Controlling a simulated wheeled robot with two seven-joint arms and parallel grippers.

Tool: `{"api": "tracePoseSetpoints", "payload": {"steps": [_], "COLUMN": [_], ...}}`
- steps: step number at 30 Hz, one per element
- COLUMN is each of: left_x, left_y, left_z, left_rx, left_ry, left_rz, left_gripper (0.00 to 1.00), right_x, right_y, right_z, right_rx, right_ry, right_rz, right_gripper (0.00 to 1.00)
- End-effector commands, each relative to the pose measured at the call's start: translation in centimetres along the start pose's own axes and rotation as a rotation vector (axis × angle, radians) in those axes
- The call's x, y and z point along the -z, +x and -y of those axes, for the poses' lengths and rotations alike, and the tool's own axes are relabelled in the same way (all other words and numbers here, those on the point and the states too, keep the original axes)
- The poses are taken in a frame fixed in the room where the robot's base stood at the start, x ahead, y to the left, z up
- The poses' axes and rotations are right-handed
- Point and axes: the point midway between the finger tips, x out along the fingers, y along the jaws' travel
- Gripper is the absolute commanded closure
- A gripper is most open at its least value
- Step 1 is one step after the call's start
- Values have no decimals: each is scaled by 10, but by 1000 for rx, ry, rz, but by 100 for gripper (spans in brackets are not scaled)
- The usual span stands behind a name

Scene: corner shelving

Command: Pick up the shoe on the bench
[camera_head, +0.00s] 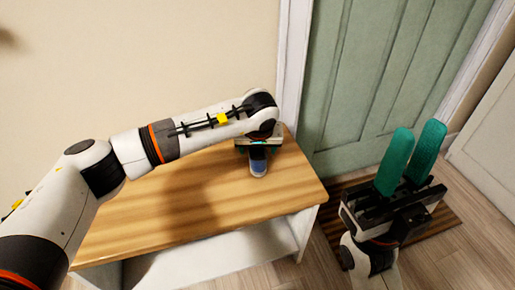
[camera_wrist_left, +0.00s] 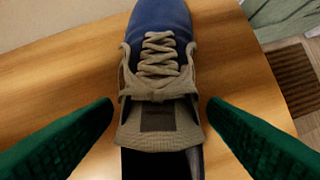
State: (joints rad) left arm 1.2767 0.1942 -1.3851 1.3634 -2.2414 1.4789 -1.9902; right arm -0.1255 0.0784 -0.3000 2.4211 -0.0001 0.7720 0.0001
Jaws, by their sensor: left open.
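A blue shoe with beige laces and tongue (camera_wrist_left: 158,78) lies on the wooden bench (camera_wrist_left: 45,90). In the head view the shoe (camera_head: 258,167) is mostly hidden under my left gripper (camera_head: 258,148), near the bench's right end. In the left wrist view my left gripper (camera_wrist_left: 160,108) is open, with one green finger on each side of the shoe. Gaps show between both fingers and the shoe, so it is not gripped. My right gripper (camera_head: 418,130) is open and empty, with its green fingers pointing up, right of the bench.
A green door (camera_head: 375,80) with a white frame stands behind, close to the bench's right end. A brown mat (camera_head: 440,215) lies on the floor below my right gripper. A beige wall (camera_head: 130,60) runs behind the bench. The bench top left of the shoe is clear.

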Motion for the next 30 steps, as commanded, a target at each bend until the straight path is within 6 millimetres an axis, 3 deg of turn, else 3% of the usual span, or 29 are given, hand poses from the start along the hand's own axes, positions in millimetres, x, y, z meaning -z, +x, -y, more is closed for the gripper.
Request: {"api": "tracePoseSetpoints", "payload": {"steps": [2, 13, 22, 30], "left_x": [0, -1, -5, -26], "left_y": [0, -1, -10, -60], "left_z": [0, 0, 0, 0], "left_rx": [0, 0, 0, 1], "left_ry": [0, 0, 0, 0], "left_rz": [0, 2, 4, 6], "left_gripper": [32, 90, 90, 90], "right_x": [0, 0, -1, -6], "right_y": [0, 0, 5, -7], "right_z": [0, 0, 0, 0], "right_rx": [0, 0, 1, 29], "right_ry": [0, 0, 1, 10], "right_rz": [0, -1, 2, -76], "right_gripper": [72, 72, 72, 72]}}
